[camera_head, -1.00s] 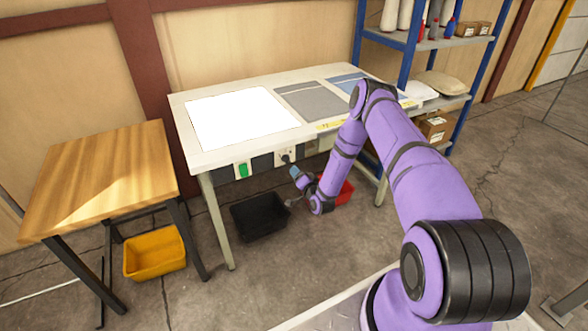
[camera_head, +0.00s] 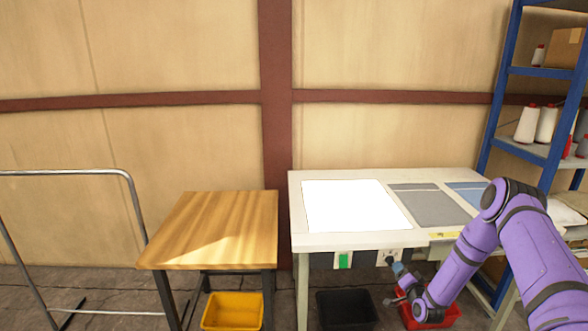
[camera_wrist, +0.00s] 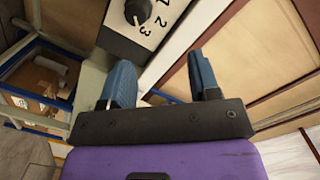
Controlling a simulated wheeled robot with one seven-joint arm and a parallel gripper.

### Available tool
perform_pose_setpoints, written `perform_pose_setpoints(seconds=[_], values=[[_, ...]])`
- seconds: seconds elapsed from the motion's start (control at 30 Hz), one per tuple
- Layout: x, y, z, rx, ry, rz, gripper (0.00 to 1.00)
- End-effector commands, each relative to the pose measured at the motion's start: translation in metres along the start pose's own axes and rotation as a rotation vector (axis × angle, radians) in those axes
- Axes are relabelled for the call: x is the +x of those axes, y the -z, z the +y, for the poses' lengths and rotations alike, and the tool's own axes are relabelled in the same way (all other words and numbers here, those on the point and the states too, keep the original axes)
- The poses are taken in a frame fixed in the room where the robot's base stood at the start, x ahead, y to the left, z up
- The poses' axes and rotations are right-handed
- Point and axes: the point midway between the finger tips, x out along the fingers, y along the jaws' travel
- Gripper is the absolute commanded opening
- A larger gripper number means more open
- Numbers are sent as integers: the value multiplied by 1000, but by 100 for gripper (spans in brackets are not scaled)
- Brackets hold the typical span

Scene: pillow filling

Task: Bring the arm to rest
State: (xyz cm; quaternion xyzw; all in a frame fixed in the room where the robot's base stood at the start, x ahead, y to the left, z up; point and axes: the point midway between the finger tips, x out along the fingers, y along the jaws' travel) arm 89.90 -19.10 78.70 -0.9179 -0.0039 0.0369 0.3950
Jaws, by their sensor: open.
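My purple arm (camera_head: 465,262) reaches in from the lower right in the head view, bent, with its wrist low. My gripper (camera_head: 398,270) is in front of the worktable's front edge, just below a black dial (camera_head: 390,258). In the wrist view my gripper (camera_wrist: 160,78) has its two blue fingers spread apart with nothing between them. The dial (camera_wrist: 138,11) with numbers beside it shows beyond the fingers there. I cannot tell the exact gap between fingertips and panel.
The white worktable (camera_head: 450,179) carries a bright panel and grey and blue cloths. A black bin (camera_head: 347,309) and a red bin (camera_head: 432,316) are below. A wooden table (camera_head: 220,225), yellow bin (camera_head: 232,312) and metal rail (camera_head: 70,172) stand left; a blue shelf (camera_head: 505,85) stands right.

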Motion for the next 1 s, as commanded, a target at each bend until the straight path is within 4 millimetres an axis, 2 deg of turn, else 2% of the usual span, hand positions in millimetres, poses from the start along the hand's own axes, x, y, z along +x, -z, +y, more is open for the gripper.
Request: perform_pose_setpoints(seconds=[0.03,0.2,0.47,0.77,1.0], values=[[8,14,-16,-33,-2,-20,56],[24,51,-61,-133,-40,-104,56],[28,104,-132,-279,-106,-217,56],[5,159,-214,-427,-191,-327,56],[-34,197,-276,-526,-260,-408,56]])
